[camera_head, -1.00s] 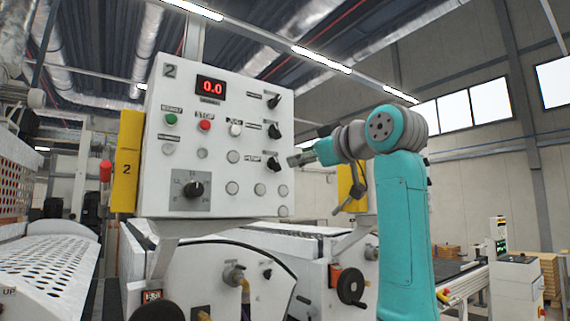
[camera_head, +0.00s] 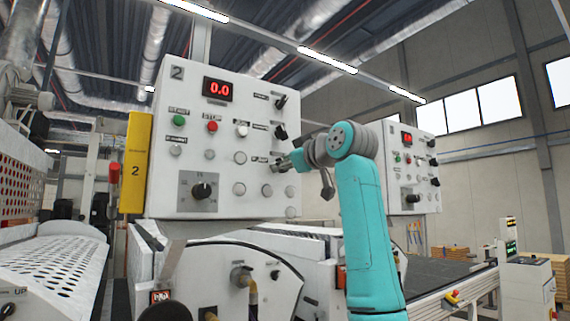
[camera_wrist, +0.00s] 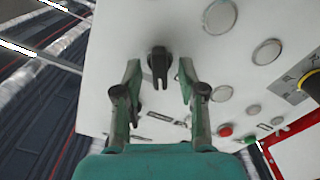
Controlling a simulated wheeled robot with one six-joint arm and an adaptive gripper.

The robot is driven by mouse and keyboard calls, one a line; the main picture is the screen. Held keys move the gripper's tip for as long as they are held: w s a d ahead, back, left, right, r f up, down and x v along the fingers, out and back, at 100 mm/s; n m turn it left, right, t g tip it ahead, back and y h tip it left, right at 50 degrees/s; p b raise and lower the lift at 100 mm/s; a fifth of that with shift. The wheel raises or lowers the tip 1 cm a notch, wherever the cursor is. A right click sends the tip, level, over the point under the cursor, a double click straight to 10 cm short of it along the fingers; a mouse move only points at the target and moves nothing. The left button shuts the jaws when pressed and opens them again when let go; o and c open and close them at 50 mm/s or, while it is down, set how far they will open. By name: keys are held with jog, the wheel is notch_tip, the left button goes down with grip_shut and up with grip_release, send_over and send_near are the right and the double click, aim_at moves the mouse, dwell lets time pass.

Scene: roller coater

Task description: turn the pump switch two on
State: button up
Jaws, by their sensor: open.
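The white control panel marked 2 (camera_head: 225,130) has a column of black rotary switches on its right side. The upper switch (camera_head: 280,102) and middle switch (camera_head: 280,131) show clearly in the head view. My gripper (camera_head: 284,163) is at the lowest switch and largely hides it there. In the wrist view one black switch (camera_wrist: 158,65) lies between the tips of my open gripper (camera_wrist: 160,78), with a gap on each side. Its handle points down in that picture. The labels are too small to read surely.
Beside the switches are round grey buttons (camera_head: 239,188), a green button (camera_head: 179,121), a red button (camera_head: 212,127) and a larger black dial (camera_head: 202,190). A second panel (camera_head: 412,165) stands behind my arm on the right. A yellow plate (camera_head: 136,162) flanks the panel's left.

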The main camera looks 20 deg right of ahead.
grip_shut()
jog(key=shift+m, duration=0.3)
jog(key=m, duration=1.1)
jog(key=shift+d, duration=0.15)
jog(key=shift+w+m, duration=0.1)
jog(key=shift+m, duration=0.2)
dwell(0.3)
